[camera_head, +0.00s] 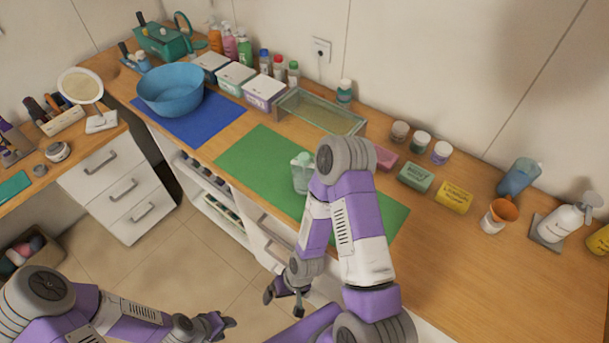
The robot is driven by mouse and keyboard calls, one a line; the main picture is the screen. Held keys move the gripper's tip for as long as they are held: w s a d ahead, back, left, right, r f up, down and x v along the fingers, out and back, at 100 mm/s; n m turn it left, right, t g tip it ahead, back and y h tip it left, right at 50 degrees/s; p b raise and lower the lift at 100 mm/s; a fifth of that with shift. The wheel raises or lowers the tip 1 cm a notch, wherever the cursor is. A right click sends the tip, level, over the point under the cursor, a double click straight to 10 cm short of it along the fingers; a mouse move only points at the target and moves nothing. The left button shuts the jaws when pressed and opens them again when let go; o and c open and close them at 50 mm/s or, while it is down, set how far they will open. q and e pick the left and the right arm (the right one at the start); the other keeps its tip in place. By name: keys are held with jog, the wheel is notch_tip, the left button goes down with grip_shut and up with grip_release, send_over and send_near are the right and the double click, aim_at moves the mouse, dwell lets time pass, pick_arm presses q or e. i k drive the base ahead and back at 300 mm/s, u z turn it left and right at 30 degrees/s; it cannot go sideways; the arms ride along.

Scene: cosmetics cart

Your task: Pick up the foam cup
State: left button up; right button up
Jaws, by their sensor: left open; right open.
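A small pale, translucent cup-like container (302,172) with a greenish top stands on the green mat (245,160), just left of my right arm, which hides part of the mat. A white cup (490,224) with an orange funnel-shaped top (504,210) stands on the right of the counter. I cannot tell for sure which of these is the foam cup. My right gripper (283,297) is open and empty, low in front of the counter's edge. My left gripper (223,323) is open and empty, lower left, over the floor. Neither touches a container.
A blue bowl (170,90) sits on a blue mat (205,125). A glass tray (320,112), lidded boxes, small jars, a green block (416,177) and a yellow block (454,196) line the back. A pump bottle (560,224) stands far right. The front right counter is clear.

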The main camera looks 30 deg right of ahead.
aim_at(299, 181)
jog(key=u, duration=1.3)
jog(key=i, duration=1.15)
jog(key=z, duration=3.55)
